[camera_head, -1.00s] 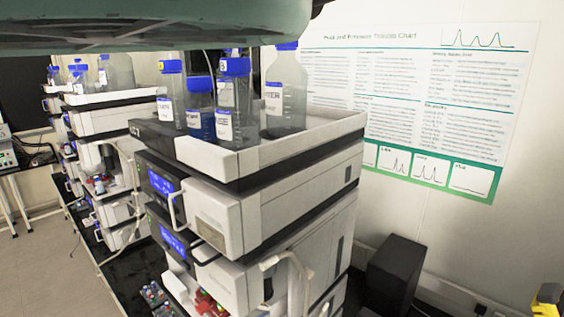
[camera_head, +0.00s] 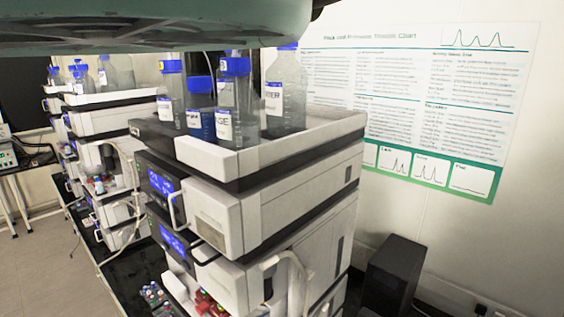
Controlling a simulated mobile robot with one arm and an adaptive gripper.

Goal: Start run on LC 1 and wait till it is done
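A white and black column stack (camera_head: 262,205) stands large in the middle of the head view. I cannot read a label that tells whether it is LC 1. Two blue lit displays show on its left-facing front, an upper one (camera_head: 161,183) and a lower one (camera_head: 173,240); their text is too small to read. Clear bottles with blue caps (camera_head: 282,92) stand in the tray on its top. Red-capped items (camera_head: 208,304) sit in an opening low on its front. My gripper is not in view.
More similar stacks (camera_head: 104,120) stand along the dark bench at the left. A black box (camera_head: 394,272) stands right of the middle stack, by the wall. A chart (camera_head: 430,100) hangs on the wall. Open floor (camera_head: 50,270) shows at the lower left.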

